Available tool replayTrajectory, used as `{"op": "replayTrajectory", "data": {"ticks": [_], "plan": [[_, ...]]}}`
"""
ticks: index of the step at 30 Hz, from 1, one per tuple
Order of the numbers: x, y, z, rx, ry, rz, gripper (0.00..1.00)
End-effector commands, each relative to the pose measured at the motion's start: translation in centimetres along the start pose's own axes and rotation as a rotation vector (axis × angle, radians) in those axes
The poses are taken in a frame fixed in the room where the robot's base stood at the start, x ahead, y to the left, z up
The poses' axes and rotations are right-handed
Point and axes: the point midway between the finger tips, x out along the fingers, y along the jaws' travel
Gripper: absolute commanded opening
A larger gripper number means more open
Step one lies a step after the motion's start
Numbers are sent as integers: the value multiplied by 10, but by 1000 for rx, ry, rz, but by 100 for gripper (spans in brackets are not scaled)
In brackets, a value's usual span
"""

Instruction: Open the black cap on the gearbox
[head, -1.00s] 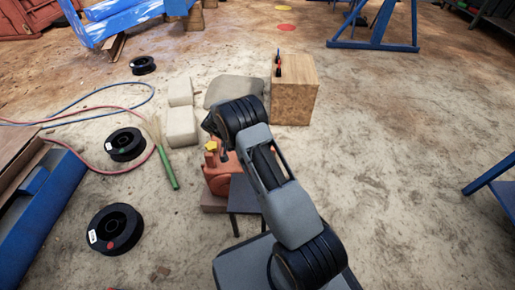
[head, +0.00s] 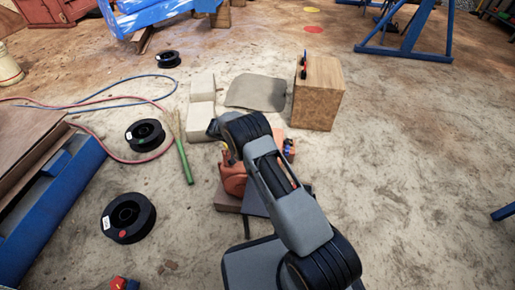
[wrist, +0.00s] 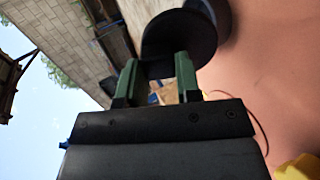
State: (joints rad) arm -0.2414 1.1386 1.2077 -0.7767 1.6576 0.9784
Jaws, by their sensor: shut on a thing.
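The black cap (wrist: 182,32) is a round dark disc at the top of the wrist view, beside the salmon-orange gearbox wall (wrist: 268,75). My gripper (wrist: 158,68) has its two green fingers at the near edge of the cap, shut on it. A dark part joins the cap toward the gearbox side. In the head view the orange gearbox (head: 233,178) sits on a small stand, partly behind my arm. The cap and my fingertips are hidden there by my wrist. A yellow part (wrist: 298,168) shows at the lower right of the wrist view.
Behind the gearbox are a wooden box (head: 319,94), pale blocks (head: 201,105) and a grey sack (head: 257,92). Black spools (head: 128,218) and a green-handled brush (head: 185,163) lie to the left. The floor on the right is mostly clear.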

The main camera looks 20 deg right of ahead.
Motion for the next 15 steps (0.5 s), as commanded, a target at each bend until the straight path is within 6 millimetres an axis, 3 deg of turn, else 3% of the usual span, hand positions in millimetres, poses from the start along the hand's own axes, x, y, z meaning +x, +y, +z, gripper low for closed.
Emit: {"op": "replayTrajectory", "data": {"ticks": [7, 8, 15], "plan": [[0, -1, 0, 0, -2, -3, 0], [0, -1, 0, 0, -2, -3, 32], [0, 0, 0, 0, -2, -2, 55]]}}
